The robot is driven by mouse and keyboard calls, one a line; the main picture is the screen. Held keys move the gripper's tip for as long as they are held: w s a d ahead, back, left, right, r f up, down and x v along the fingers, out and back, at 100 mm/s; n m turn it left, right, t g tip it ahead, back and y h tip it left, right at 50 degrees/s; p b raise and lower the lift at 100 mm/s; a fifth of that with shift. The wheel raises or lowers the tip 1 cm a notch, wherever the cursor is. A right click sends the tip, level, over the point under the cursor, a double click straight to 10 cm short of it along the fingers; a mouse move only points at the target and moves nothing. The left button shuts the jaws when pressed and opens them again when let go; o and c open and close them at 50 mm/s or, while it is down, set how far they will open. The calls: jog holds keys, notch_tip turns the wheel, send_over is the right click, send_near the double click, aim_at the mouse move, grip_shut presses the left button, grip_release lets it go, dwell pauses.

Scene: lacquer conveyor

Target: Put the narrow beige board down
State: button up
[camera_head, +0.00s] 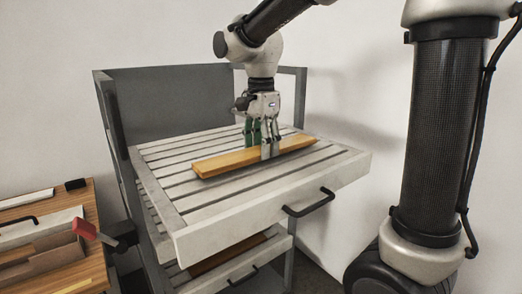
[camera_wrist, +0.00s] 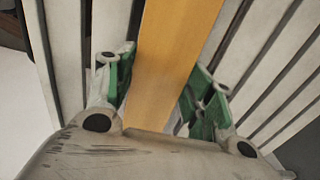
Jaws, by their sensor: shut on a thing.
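The narrow beige board (camera_head: 228,163) is a long yellowish-tan plank at the slatted top tray (camera_head: 215,225) of a grey rack. It lies roughly along the slats, and I cannot tell whether it rests on them or is just above. My gripper (camera_head: 268,150) points down over the board's middle and is shut on it. In the wrist view the board (camera_wrist: 178,50) runs between the green finger pads of my gripper (camera_wrist: 160,98), one on each side. The part nearest the palm is hidden there.
The rack has a grey back panel (camera_head: 170,105) and a black handle (camera_head: 309,204) on the tray front. A lower tray (camera_head: 232,268) holds a brown board. At the left, a wooden surface (camera_head: 92,200) bears boards, with a red-handled lever (camera_head: 85,228) beside it. The tray's front slats are bare.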

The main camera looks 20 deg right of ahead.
jog(key=shift+f, duration=0.7)
jog(key=o, duration=1.2)
jog(key=shift+f, duration=0.15)
notch_tip(320, 180, up, 12)
jog(key=s+d+f+n+t, duration=0.1)
jog(key=s+d+f+n, duration=0.2)
jog(key=s+d+n, duration=0.1)
jog(key=s+d+f+n+t, duration=0.2)
jog(key=s+d+f+n, duration=0.2)
jog(key=s, duration=0.4)
jog(key=s+d+f+n+t, duration=0.1)
jog(key=s+d+f+n, duration=0.3)
jog(key=s+d+n, duration=0.2)
jog(key=shift+s+d, duration=0.45)
jog(key=shift+s, duration=0.1)
